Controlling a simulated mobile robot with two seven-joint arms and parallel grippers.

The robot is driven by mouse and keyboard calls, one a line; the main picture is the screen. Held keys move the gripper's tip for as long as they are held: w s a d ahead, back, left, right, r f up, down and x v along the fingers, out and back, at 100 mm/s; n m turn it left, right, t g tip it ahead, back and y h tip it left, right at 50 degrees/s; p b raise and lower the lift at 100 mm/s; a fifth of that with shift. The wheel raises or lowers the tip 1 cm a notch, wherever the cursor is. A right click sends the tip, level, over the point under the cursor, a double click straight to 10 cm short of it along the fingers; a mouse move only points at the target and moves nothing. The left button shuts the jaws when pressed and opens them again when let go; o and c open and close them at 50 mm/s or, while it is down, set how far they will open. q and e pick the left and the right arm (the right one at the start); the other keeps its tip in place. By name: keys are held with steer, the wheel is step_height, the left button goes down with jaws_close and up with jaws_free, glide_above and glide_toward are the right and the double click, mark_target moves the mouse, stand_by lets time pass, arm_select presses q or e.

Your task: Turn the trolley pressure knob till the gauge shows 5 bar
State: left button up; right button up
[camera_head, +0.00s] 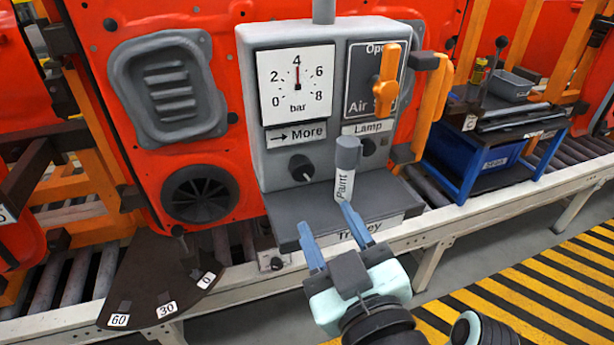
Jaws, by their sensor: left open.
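The grey trolley panel (254,75) carries a white pressure gauge (315,95) marked 0 to 8 bar. Its red needle points almost straight up, at about 4. Below it, under a label "More" (297,135) with an arrow to the right, is the black pressure knob (301,168). Its white pointer line slants down to the right. My left gripper (325,218) is open and empty, with its blue fingers apart in front of the trolley's shelf, below the knob and clear of it in the picture. My right gripper is not in view.
A grey "Paint" cylinder (347,155) stands on the dark shelf (285,220), right of the knob. A "Lamp" knob (369,147) and an orange air handle (387,80) are at the right. A dark dial plate (150,275) marked 0, 30, 60 is at lower left.

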mark_target(304, 174)
arm_select(q)
steer(key=x, duration=1)
steer(key=shift+w+f+p, duration=0.1)
steer(key=shift+w+p, duration=0.05)
steer(key=shift+p, duration=0.25)
steer(key=c, duration=0.8)
